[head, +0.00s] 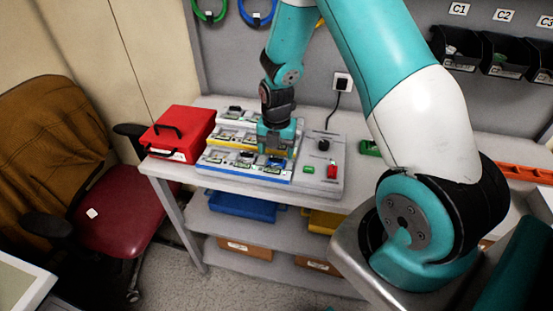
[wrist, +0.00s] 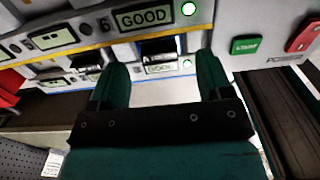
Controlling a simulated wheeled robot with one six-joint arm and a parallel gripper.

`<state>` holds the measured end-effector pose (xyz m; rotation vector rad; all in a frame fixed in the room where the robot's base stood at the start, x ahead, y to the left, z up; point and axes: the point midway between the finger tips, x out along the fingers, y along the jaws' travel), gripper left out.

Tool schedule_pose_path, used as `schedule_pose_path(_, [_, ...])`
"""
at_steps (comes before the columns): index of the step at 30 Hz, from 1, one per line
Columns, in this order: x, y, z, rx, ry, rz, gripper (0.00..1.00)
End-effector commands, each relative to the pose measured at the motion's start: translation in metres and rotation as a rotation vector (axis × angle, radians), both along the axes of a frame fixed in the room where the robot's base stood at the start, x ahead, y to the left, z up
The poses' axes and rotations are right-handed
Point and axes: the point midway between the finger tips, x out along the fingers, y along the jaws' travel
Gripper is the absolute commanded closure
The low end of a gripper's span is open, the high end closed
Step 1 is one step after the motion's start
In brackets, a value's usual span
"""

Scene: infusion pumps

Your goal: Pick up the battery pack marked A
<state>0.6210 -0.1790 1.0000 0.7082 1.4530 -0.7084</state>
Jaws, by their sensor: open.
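No letter A can be read in either view, so I cannot tell which pack is the one marked A. A tiered rack (head: 240,172) with yellow and blue edge strips stands on the bench, with small displays and dark blocks in its rows. My gripper (head: 276,154) points down over the right part of the rack. In the wrist view its two teal fingers (wrist: 163,72) are apart. A dark block (wrist: 158,46) and a small lit display (wrist: 161,68) show between them. Nothing is seen held.
A display reading GOOD (wrist: 145,17) has a green light beside it. A grey panel (head: 323,178) with a green button and red switch adjoins the rack's right side. A red box (head: 178,134) stands left. Black bins (head: 459,47) hang at the back right.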

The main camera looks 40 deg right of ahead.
Motion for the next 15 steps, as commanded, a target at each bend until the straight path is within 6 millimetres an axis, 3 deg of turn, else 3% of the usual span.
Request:
schedule_pose_path(6, [0.000, 0.001, -0.022, 0.000, 0.001, -0.001, 0.28])
schedule_pose_path(14, [0.000, 0.001, -0.025, -0.001, -0.001, -0.001, 0.28])
schedule_pose_path(15, [0.000, 0.001, -0.025, -0.001, -0.001, -0.001, 0.37])
